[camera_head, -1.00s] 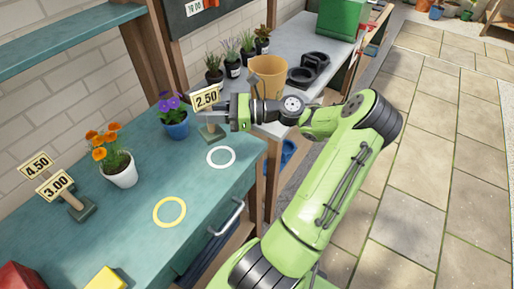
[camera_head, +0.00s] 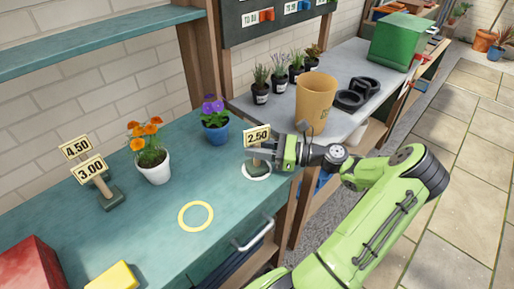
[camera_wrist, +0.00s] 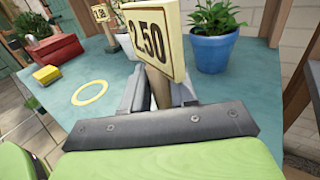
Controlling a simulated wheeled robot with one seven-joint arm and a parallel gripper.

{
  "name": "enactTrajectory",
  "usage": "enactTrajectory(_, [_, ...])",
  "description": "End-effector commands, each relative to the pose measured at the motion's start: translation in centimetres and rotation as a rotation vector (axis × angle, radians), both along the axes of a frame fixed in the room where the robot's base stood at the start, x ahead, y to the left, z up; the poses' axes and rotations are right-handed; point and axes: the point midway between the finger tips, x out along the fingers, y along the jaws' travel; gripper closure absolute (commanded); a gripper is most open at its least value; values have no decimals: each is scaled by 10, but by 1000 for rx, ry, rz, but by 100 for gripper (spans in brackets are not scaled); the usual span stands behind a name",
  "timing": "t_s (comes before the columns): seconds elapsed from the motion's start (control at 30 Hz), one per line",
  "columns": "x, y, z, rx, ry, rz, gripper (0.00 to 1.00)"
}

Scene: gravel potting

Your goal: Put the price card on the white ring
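The price card reading 2.50 (camera_head: 257,135) stands upright on a short post with a dark base. The ring is hidden in the wrist view.
A blue pot of purple flowers (camera_head: 216,131) stands behind the card. A yellow ring (camera_head: 182,217) lies to the left, with a white pot of orange flowers (camera_head: 154,168) and cards 4.50 (camera_head: 76,147) and 3.00 (camera_head: 89,170) beyond. The bench around the yellow ring is clear.

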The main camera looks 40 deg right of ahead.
Motion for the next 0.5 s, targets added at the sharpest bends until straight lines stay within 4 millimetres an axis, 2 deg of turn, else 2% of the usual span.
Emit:
enactTrajectory(0.03, [0, 0, 0, -1, -1, 0, 64])
enactTrajectory(0.13, [0, 0, 0, 0, 0, 0, 49])
enactTrajectory(0.43, [0, 0, 2, -2, 0, 0, 49])
enactTrajectory(0.5, [-7, -6, 4, 2, 1, -4, 49])
